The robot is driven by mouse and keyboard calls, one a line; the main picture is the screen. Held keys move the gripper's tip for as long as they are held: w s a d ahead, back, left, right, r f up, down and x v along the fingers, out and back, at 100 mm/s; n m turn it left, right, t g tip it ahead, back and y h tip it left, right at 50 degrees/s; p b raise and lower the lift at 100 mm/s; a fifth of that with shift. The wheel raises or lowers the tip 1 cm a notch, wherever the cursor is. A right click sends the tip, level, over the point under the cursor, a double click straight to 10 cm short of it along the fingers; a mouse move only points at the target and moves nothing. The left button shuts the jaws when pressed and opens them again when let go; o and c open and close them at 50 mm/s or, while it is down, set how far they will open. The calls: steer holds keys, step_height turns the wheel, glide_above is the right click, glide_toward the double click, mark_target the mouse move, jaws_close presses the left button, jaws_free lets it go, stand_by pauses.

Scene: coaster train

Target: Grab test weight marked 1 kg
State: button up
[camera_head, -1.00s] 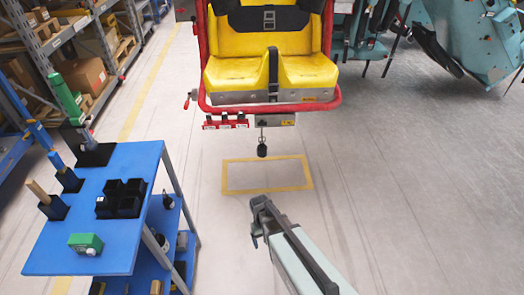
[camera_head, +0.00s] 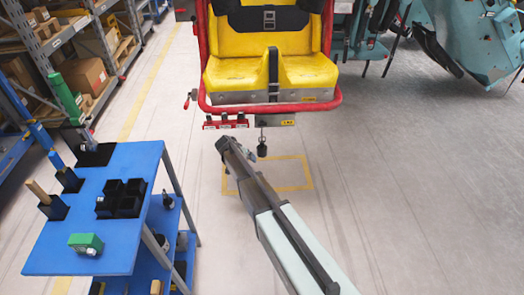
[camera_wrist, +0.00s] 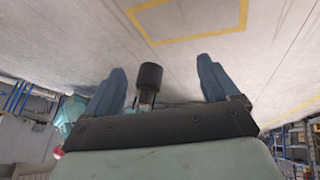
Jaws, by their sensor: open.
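A small dark weight (camera_head: 262,150) hangs below the front of the yellow seat in the head view. No marking on it is readable. In the wrist view a dark cylinder (camera_wrist: 150,76), which looks like this weight, shows between the two blue fingers, with a narrower stem at its lower end. My gripper (camera_head: 236,150) is just left of the weight in the head view. In the wrist view my gripper (camera_wrist: 161,68) is open, with gaps on both sides of the cylinder. I cannot tell how deep the cylinder is between the fingers.
The yellow seat (camera_head: 230,75) has a red tube frame (camera_head: 338,94) above the weight. A blue cart (camera_head: 60,240) with black holders and a green item (camera_head: 86,241) stands at left. The floor around the yellow marked rectangle (camera_head: 290,188) is clear.

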mark_target(260, 146)
steer(key=w+d, duration=0.2)
steer(key=w+d+m, duration=0.1)
steer(key=w+d, duration=0.1)
steer(key=w, duration=0.1)
steer(key=w+d+m, duration=0.1)
steer(key=w+d, duration=0.1)
steer(key=shift+w, duration=0.35)
steer(key=w+d, duration=0.1)
steer(key=w+d+f, duration=0.1)
steer(key=shift+w+f, duration=0.3)
steer(key=shift+w, duration=0.05)
steer(key=shift+w+d+f, duration=0.2)
steer(key=shift+d+f, duration=0.1)
steer(key=shift+f, duration=0.15)
steer(key=shift+c, duration=0.4)
jaws_close()
steer(key=shift+r, duration=0.1)
